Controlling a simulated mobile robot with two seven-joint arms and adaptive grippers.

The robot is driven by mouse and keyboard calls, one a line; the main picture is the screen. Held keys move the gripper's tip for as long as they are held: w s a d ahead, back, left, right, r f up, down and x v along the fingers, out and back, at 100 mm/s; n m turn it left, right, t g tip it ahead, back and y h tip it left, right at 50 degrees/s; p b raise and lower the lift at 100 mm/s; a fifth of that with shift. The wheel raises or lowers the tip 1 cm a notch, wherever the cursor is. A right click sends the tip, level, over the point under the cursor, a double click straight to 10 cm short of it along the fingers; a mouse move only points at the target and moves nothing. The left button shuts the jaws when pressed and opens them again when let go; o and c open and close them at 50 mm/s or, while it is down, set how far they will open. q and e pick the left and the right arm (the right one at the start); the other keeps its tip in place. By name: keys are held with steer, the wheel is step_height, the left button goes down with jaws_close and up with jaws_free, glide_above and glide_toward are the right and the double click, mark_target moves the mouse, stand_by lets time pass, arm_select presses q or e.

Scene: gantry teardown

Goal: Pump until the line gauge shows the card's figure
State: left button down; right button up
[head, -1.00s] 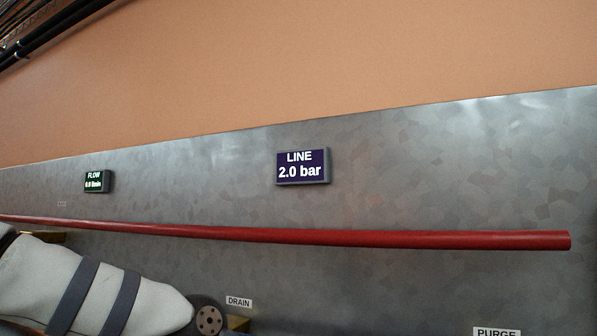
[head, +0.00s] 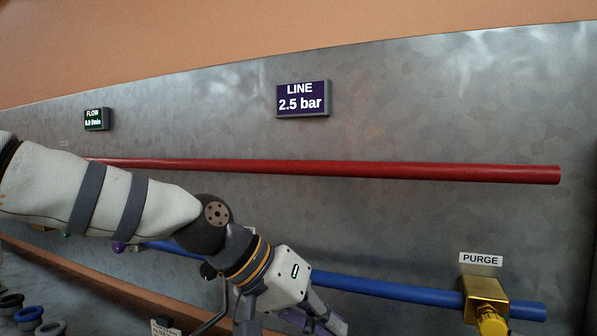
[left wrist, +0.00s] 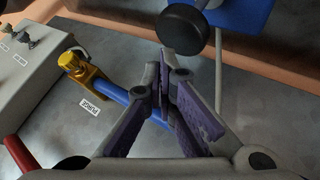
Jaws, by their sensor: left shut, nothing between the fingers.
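The line gauge (head: 302,98) is a dark display on the grey panel in the head view and reads 2.5 bar. My left gripper (head: 322,318) is at the bottom of the head view, in front of the panel and below the blue pipe. In the left wrist view my left gripper (left wrist: 168,66) has its purple fingers together with nothing between them. A round black knob (left wrist: 184,29) is just beyond the fingertips, beside a grey rod (left wrist: 217,65); I cannot tell whether the fingers touch it. No legible figure card shows. My right gripper is not in view.
A red pipe (head: 400,170) and a blue pipe (head: 400,289) run along the panel. A brass PURGE valve (head: 486,305) sits on the blue pipe at right. The flow gauge (head: 96,119) is at left. A blue block (left wrist: 246,12) is beyond the knob.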

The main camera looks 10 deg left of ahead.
arm_select(q)
steer(key=shift+r, duration=0.2)
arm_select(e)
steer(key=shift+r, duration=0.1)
arm_select(q)
step_height(320, 180, up, 6)
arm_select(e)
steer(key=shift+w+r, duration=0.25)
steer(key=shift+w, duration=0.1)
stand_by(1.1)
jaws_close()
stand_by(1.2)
